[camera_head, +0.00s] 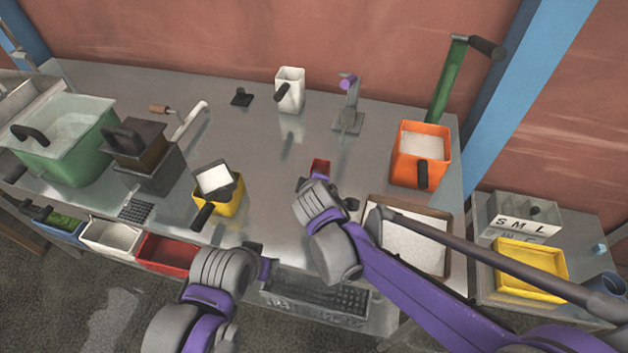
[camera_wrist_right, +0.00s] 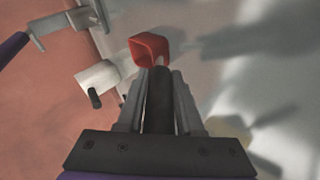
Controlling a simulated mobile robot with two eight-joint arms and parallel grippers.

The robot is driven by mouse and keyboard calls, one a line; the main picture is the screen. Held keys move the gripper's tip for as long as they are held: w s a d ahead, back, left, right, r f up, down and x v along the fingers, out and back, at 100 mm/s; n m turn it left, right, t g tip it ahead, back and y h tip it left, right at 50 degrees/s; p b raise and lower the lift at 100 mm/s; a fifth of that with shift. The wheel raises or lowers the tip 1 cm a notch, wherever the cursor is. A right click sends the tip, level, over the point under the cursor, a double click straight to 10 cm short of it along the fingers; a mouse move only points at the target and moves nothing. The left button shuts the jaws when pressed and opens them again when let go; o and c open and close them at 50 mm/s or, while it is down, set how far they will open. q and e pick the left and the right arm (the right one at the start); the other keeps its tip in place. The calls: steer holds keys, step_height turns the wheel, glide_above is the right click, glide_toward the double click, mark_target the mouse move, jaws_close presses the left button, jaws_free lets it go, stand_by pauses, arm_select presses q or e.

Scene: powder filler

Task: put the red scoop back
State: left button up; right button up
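The red scoop (camera_head: 320,166) is at my right gripper, above the middle of the steel table. In the right wrist view its open red cup (camera_wrist_right: 149,49) lies just beyond the fingertips. Its dark handle (camera_wrist_right: 159,95) runs between the two fingers of my right gripper (camera_wrist_right: 159,76), which is closed around it. In the head view the wrist hides most of the handle and fingers. My left gripper (camera_head: 259,262) is low at the table's front edge, apart from the scoop; its fingers are too unclear to judge.
A small stand with a purple top (camera_head: 349,100) is behind the scoop, and a white container (camera_head: 290,90) is left of it. An orange bin (camera_head: 420,155) stands right. A powder tray (camera_head: 450,235) is right of my right wrist.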

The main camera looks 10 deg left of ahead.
steer(key=o, duration=0.4)
steer(key=shift+s, duration=0.1)
steer(key=shift+o, duration=0.2)
steer(key=shift+r, duration=0.2)
steer(key=p+v, duration=0.1)
steer(key=v, duration=1.1)
